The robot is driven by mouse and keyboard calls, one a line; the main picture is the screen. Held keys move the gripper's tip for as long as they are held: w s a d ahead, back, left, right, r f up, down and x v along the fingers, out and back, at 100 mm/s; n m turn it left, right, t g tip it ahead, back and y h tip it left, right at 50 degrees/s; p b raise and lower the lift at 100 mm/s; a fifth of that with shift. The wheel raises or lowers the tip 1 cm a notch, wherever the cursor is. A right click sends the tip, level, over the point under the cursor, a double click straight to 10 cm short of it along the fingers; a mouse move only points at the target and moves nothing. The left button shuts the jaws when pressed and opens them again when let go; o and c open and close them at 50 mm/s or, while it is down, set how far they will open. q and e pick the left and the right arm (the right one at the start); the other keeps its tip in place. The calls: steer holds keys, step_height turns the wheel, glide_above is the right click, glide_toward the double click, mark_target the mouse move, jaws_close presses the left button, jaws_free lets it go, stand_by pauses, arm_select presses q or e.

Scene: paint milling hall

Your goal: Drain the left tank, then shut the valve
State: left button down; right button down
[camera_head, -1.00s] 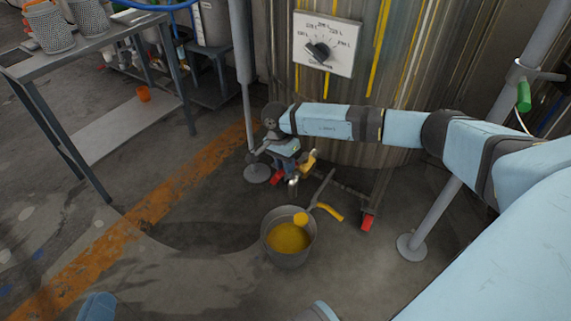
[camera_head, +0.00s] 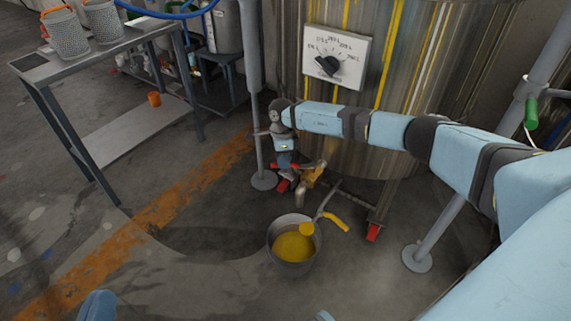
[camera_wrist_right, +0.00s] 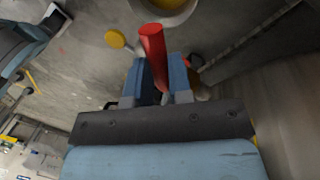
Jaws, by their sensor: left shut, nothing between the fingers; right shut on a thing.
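The striped metal tank (camera_head: 380,130) carries a white dial plate (camera_head: 336,57) with a black pointer. A yellow valve body (camera_head: 313,175) with a downward spout (camera_head: 300,197) sits low on the tank. My right gripper (camera_head: 289,160) reaches down beside it from the left and is shut on a red valve handle (camera_head: 294,167). The wrist view shows the handle (camera_wrist_right: 153,52) between the fingers (camera_wrist_right: 163,88). A metal bucket (camera_head: 292,262) holding yellow paint stands below the spout; no stream is clearly visible. My left gripper is out of view.
A yellow-gripped tool (camera_head: 335,221) with a round yellow end is at the bucket. A red foot (camera_head: 373,232) and grey posts (camera_head: 416,258) stand right. A metal table (camera_head: 85,47) with perforated containers (camera_head: 66,33) is left. The floor left of the bucket is clear.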

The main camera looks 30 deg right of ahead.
arm_select(q)
steer(key=shift+s+a+r+t+p, duration=0.15)
steer(key=shift+r+t+p, duration=0.35)
steer(key=shift+r+p, duration=0.5)
arm_select(e)
steer(key=w+d+m+t+y, duration=0.1)
steer(key=w+d+m, duration=0.3)
steer(key=m, duration=0.4)
steer(key=shift+w+d, duration=0.2)
steer(key=shift+d, duration=0.4)
arm_select(q)
steer(key=shift+r, duration=0.3)
